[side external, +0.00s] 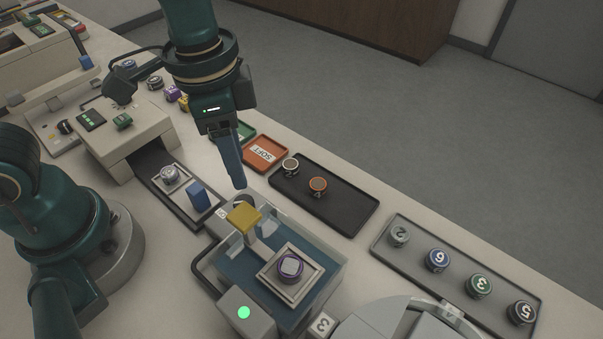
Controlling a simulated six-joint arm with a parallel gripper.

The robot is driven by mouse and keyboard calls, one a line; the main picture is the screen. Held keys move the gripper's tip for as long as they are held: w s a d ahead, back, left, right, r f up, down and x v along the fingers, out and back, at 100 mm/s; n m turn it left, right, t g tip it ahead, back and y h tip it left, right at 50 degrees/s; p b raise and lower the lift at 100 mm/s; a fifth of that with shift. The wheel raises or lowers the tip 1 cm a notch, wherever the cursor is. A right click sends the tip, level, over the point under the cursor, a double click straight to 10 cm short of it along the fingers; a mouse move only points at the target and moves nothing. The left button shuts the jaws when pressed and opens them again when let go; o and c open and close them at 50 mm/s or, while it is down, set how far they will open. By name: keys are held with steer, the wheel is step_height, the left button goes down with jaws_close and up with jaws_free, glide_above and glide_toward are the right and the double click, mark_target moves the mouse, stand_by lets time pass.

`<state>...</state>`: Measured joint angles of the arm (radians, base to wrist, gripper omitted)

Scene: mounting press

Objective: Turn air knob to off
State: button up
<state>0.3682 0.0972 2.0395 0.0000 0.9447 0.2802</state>
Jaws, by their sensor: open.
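My gripper (238,184) points down with its blue fingers over the back of a clear-walled station with a blue floor (238,268). Seen from the side, its fingers overlap; nothing shows held between them. A dark round knob-like part (66,127) sits on the light panel at the far left, well away from my gripper. A green knob-like part (123,121) is on the beige machine (128,140). A pale round part (243,201) lies just below my fingertips, partly hidden by a yellow block (244,217). I cannot read which is the air knob or its setting.
A purple-ringed piece (291,267) sits in a square holder inside the station. A black tray (345,205) holds two round pieces; a grey tray (465,290) holds several numbered ones. An orange tray (266,153) lies behind my gripper. A green light (244,312) shows at the front.

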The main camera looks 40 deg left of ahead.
mark_target(242, 196)
steer(key=shift+s+d+f+m+g, duration=0.15)
steer(key=shift+s+d+f, duration=0.1)
steer(key=shift+f, duration=0.3)
steer(key=shift+s+d+f+m+g, duration=0.15)
steer(key=shift+s+f, duration=0.1)
steer(key=shift+f, duration=2.5)
jaws_close()
